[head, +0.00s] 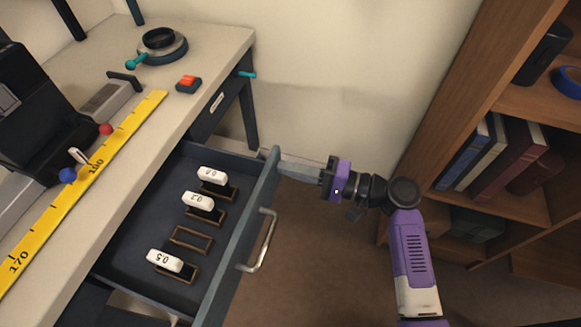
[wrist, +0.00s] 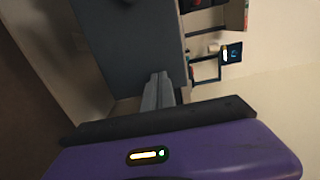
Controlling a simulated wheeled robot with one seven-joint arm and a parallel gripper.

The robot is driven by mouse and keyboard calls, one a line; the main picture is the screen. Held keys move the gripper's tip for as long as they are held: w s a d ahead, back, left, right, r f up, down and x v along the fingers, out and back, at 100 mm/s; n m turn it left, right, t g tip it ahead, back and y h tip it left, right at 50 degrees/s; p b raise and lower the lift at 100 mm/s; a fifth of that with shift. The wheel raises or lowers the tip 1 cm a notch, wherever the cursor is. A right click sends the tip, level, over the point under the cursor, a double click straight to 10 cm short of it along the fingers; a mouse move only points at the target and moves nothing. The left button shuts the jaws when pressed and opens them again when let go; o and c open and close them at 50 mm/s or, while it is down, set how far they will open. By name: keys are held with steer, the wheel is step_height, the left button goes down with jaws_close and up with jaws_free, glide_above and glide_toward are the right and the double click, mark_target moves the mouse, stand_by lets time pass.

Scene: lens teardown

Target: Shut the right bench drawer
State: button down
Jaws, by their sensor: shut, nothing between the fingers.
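The bench drawer stands well open, its blue-grey front (head: 232,245) pulled out toward the right of the head view. A pale metal handle (head: 262,242) is on the outer face of that front. My gripper (head: 284,170) is shut and empty, its fingers pointing left at the far end of the drawer front, beyond the handle. The fingertips are at or very near the front; I cannot tell if they touch. In the wrist view the closed fingers (wrist: 158,92) point at a large dark grey panel (wrist: 125,45) that looks like the drawer front.
The drawer holds white numbered blocks (head: 198,201) in small wooden frames, one frame (head: 191,240) empty. The bench top (head: 215,45) carries a yellow ruler (head: 85,175) and a red-topped switch (head: 188,83). A wooden bookshelf (head: 470,60) stands at right. Floor is free beside the drawer.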

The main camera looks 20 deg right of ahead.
mark_target(203, 146)
steer(key=b+x, duration=0.5)
steer(key=x, duration=1.5)
steer(key=shift+a+f, duration=0.1)
steer(key=shift+x, duration=0.9)
steer(key=shift+w+b, duration=0.1)
steer(key=shift+b, duration=0.2)
steer(key=shift+a+r, duration=0.25)
steer(key=shift+r, duration=0.05)
